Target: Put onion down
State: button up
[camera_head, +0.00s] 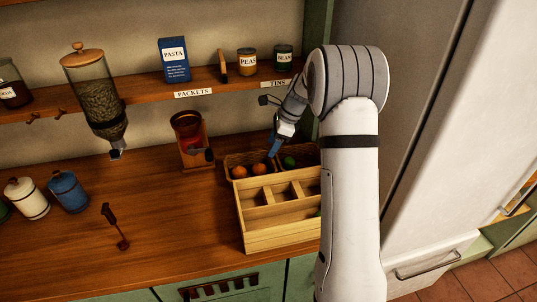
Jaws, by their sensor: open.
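My gripper (273,152) is open and points down over a wicker basket (233,159) at the back of the wooden counter. Two round orange-brown items (239,171) lie in the left part of the basket, left of the fingertips. Either could be the onion; they are too small to tell. A round green item (289,161) lies in the basket right of the fingertips. I see nothing held between the fingers, though they are small and partly blurred. My arm hides the right end of the basket.
A divided wooden box (266,241) stands in front of the basket. A shelf (206,81) with tins and packets runs behind. A fridge (420,130) is at right. The front left counter is mostly clear.

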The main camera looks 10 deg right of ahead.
jog(key=shift+d+r, duration=0.15)
jog(key=shift+r, duration=0.2)
jog(key=s+a+r+n+h, duration=0.1)
jog(key=s+a+r+n, duration=0.1)
jog(key=s+r+n, duration=0.45)
jog(key=s+a+r+n+t+h, duration=0.1)
jog(key=s+n, duration=0.6)
jog(key=s, duration=0.7)
jog(key=s+a+r+n+h, duration=0.1)
jog(key=s+n, duration=0.6)
jog(key=s, duration=0.7)
jog(key=shift+a+r+t+h, duration=0.2)
jog(key=shift+r+t+h, duration=0.25)
jog(key=shift+h, duration=0.25)
jog(key=shift+s, duration=0.1)
